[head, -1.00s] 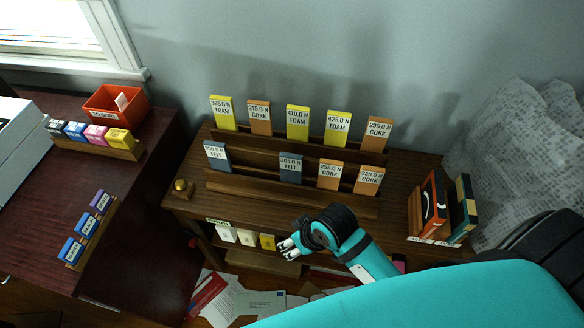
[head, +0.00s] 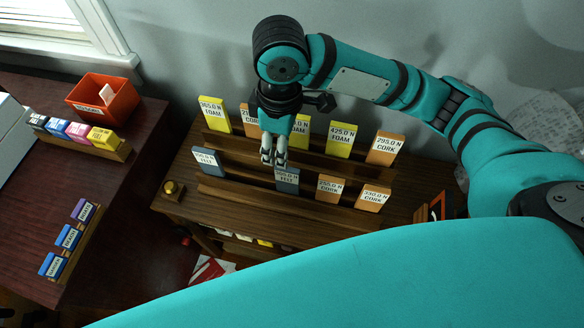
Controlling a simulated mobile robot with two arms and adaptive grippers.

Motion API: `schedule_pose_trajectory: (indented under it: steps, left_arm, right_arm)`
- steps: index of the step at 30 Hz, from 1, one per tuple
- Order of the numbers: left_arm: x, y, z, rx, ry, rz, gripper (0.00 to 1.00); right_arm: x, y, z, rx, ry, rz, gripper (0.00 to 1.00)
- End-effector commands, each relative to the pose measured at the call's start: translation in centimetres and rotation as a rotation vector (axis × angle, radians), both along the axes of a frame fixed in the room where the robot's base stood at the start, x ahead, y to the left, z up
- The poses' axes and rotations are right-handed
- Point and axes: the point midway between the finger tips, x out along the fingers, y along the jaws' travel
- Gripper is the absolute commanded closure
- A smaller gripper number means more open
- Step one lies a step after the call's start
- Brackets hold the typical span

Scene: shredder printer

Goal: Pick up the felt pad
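Two blue-grey felt pads stand upright in the lower row of the wooden rack. The left felt pad (head: 209,164) is at the row's left end. The other felt pad (head: 288,181) is near the middle. My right gripper (head: 273,163) points down just above and slightly left of the middle felt pad's top edge in the picture. Its two fingertips are close together with nothing visible between them. I cannot tell whether they touch the pad or whether the gripper is open or shut. It partly hides the upper-row pads behind it. My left gripper is not in view.
Yellow foam pads (head: 340,138) and orange cork pads (head: 385,148) stand in the upper row; two cork pads (head: 330,188) stand right of the middle felt pad. A small brass object (head: 171,189) sits at the desk's left. A red bin (head: 104,97) and cartridges fill the left table.

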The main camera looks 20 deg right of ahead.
Motion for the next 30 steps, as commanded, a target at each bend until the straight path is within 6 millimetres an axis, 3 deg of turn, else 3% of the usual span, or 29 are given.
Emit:
schedule_pose_trajectory:
  steps: [5, 13, 21, 30]
  left_arm:
    - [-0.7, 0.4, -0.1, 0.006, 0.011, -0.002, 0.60]
    - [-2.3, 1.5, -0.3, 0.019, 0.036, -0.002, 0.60]
    - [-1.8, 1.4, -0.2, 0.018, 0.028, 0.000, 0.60]
    - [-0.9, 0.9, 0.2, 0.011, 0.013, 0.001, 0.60]
  right_arm:
    - [0.0, -0.9, -0.3, -0.040, 0.012, 0.001, 0.60]
    - [0.0, -0.9, -5.9, -0.039, 0.013, -0.001, 0.60]
    - [0.1, -0.9, -10.6, -0.038, 0.010, 0.001, 0.60]
    - [0.2, -1.3, -13.0, -0.039, 0.010, 0.001, 0.60]
